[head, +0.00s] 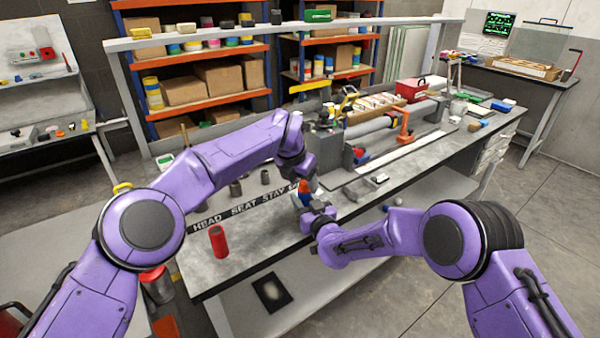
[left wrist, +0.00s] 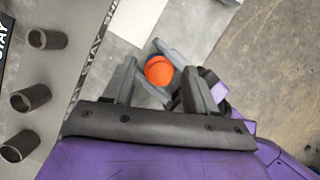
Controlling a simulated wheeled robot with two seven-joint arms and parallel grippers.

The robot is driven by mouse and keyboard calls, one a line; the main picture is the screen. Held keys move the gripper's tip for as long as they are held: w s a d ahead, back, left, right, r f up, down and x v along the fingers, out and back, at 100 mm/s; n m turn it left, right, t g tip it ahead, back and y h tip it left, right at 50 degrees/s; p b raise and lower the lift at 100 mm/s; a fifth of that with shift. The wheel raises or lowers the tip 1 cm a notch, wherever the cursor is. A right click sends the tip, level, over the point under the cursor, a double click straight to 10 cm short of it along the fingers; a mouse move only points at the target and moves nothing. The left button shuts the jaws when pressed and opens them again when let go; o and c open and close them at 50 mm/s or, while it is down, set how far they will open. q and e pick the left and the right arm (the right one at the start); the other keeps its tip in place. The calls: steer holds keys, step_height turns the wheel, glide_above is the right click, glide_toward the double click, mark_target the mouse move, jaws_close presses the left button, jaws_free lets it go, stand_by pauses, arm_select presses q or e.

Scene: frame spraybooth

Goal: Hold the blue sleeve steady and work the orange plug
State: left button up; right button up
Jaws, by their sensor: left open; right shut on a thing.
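The orange plug (head: 303,187) sits on top of the blue sleeve (head: 305,199), above the bench's front part. My right gripper (head: 307,208) is shut on the sleeve from the front right and partly hides it. My left gripper (head: 305,181) is open just above the plug. In the left wrist view the round orange plug (left wrist: 159,70) shows between the spread fingers of my left gripper (left wrist: 158,80), with a gap on each side. The grey fingers of my right gripper (left wrist: 163,72) show beyond it; the sleeve is mostly hidden under the plug.
A red cylinder (head: 218,241) stands at the bench's near left. Several dark grey cylinders, one in the left wrist view (left wrist: 37,97), stand behind a lettered black strip (head: 240,215). A long grey fixture (head: 370,140) fills the rear right. The front bench surface (head: 265,235) is mostly clear.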

mark_target(303, 183)
arm_select(q)
jaws_close()
stand_by(0.4)
steer(key=shift+r, duration=0.55)
arm_select(e)
steer(key=shift+f, duration=0.1)
arm_select(q)
steer(key=shift+r, duration=2.2)
arm_select(e)
steer(key=o, duration=1.2)
steer(key=shift+s, duration=0.1)
steer(key=v, duration=1.2)
